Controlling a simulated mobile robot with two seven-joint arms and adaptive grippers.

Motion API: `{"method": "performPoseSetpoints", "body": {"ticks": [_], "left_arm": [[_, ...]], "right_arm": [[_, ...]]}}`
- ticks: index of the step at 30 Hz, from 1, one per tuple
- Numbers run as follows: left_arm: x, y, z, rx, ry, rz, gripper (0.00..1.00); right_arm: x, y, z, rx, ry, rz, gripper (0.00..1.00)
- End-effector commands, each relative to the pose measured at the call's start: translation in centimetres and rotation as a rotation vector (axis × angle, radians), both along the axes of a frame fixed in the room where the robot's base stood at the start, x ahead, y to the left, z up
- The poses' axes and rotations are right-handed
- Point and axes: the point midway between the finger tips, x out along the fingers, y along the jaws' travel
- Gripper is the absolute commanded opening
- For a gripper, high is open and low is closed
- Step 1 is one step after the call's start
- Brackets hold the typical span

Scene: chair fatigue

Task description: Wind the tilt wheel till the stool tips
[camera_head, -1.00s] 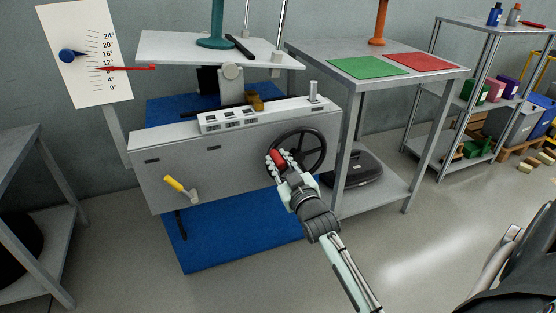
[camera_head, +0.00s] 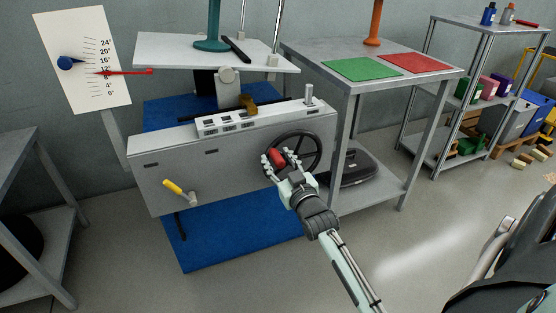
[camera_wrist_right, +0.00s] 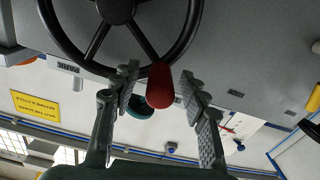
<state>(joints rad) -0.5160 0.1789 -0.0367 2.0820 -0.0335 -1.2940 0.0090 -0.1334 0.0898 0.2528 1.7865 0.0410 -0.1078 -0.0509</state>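The tilt wheel (camera_head: 318,148) is a black spoked handwheel on the front of a grey machine box (camera_head: 240,165). A red knob (camera_head: 277,157) stands out from the left side of its rim. My right gripper (camera_head: 277,161) is at the knob, one finger on each side. In the right wrist view the knob (camera_wrist_right: 160,86) sits between the fingers with a narrow gap on both sides. A teal post (camera_head: 212,30) stands on the white platform (camera_head: 165,48); its upper part is out of frame. A scale board (camera_head: 85,85) has a red pointer (camera_head: 130,72) near 12°. My left gripper is not in view.
A yellow-handled crank (camera_head: 174,187) is on the box's left front. A shelf (camera_head: 470,25) is farther right. The floor in front is clear.

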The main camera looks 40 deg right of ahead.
Motion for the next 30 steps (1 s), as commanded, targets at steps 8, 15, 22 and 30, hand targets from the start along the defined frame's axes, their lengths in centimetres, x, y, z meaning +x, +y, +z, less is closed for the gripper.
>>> {"method": "performPoseSetpoints", "body": {"ticks": [8,15,22,30], "left_arm": [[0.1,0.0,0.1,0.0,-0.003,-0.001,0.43],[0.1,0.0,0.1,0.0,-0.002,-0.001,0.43],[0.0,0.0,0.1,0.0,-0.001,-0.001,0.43],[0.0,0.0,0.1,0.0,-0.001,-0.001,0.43]], "right_arm": [[-0.9,0.3,-0.1,0.0,0.001,0.0,0.44],[-5.5,1.3,-0.1,0.0,0.003,0.0,0.44],[-9.8,2.3,-0.1,-0.001,0.002,0.0,0.44],[-11.7,2.8,0.0,-0.001,0.0,0.0,0.44]]}}
